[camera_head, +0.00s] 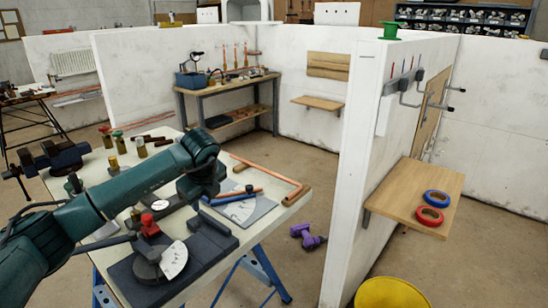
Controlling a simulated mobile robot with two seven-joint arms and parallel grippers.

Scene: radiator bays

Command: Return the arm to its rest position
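My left arm, teal and dark, reaches in from the lower left over the white workbench (112,188). Its wrist bends downward near the bench's middle, and the dark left gripper (196,190) points down above the bench top. Its fingertips are small and dark against the things below, so I cannot tell whether they are open or hold anything. My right gripper is not in view.
Under and beside the arm are a dark tool with a round dial plate (170,262), a vise (52,158), copper pipe (268,172) and a grey plate (238,208). A purple drill (307,237) lies on the floor. A white partition (352,180) stands to the right.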

